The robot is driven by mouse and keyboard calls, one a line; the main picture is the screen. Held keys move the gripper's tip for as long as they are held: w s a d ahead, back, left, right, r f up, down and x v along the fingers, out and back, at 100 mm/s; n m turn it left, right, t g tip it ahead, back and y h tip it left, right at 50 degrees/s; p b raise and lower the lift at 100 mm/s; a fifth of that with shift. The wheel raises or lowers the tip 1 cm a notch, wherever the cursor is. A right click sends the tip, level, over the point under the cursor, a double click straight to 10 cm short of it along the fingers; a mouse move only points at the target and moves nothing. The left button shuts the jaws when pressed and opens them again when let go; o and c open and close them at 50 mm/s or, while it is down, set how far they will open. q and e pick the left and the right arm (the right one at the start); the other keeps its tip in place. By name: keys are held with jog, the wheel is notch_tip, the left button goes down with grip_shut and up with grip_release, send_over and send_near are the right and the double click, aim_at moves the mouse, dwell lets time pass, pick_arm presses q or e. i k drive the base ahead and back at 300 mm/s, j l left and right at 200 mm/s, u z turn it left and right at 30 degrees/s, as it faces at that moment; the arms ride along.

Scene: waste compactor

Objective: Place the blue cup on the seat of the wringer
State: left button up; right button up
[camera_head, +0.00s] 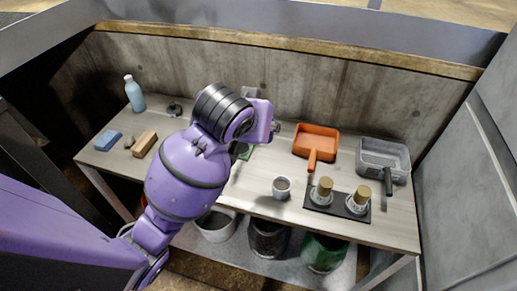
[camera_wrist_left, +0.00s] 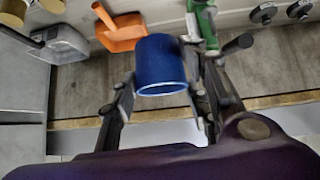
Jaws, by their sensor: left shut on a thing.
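The blue cup (camera_wrist_left: 161,62) is between the two fingers of my left gripper (camera_wrist_left: 163,75) in the left wrist view. Its pale rim faces the bottom of that picture, and the fingers are shut on its sides. In the head view my own arm hides the cup and the gripper. A green device (camera_wrist_left: 204,24) shows just beyond the cup in the wrist view, partly hidden; it may be the wringer. A bit of green (camera_head: 244,152) shows beside my arm in the head view. I cannot make out the seat. My right gripper is not in view.
The table (camera_head: 383,221) holds an orange dustpan (camera_head: 317,140), a clear grey bin (camera_head: 382,160), a grey cup (camera_head: 282,188), a black tray (camera_head: 338,205) with two stoppered pieces, a bottle (camera_head: 135,93), a blue sponge (camera_head: 108,140) and a brown block (camera_head: 145,144). A concrete wall (camera_head: 300,85) stands behind.

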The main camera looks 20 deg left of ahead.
aim_at(241, 149)
jog(key=j+z, duration=0.15)
jog(key=z, duration=0.3)
jog(key=k+j+z, duration=0.1)
jog(key=z, duration=0.4)
jog(key=k+j, duration=0.2)
jog(key=j, duration=0.15)
jog(key=k+j, duration=0.25)
jog(key=j, duration=0.1)
